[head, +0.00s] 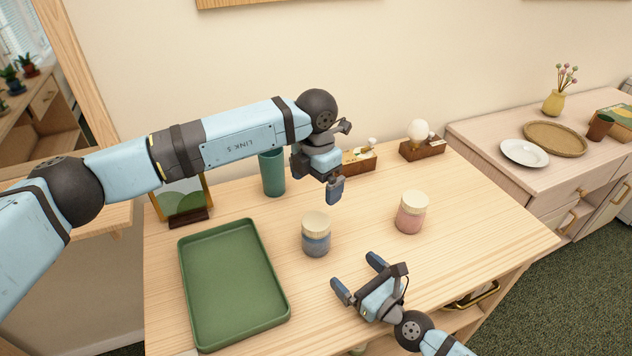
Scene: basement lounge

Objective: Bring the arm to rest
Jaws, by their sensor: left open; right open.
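My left arm reaches in from the left across the table. My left gripper (333,190) hangs above the table, behind the blue jar, with its fingers pointing down. It is open and nothing shows between its fingers. My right gripper (357,272) comes in from the lower right, low over the front part of the table. Its two fingers are spread apart, pointing up-left, with nothing between them. A blue jar with a pale lid (316,240) stands upright just beyond the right gripper. A pink jar with a pale lid (411,214) stands upright to its right. Neither gripper holds a jar.
A green tray (234,283) lies at the table's left. A teal cup (272,174), a picture frame (183,202) and wooden blocks with a globe lamp (418,133) stand along the back. A sideboard at right holds a white plate (524,153). The table's right side is clear.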

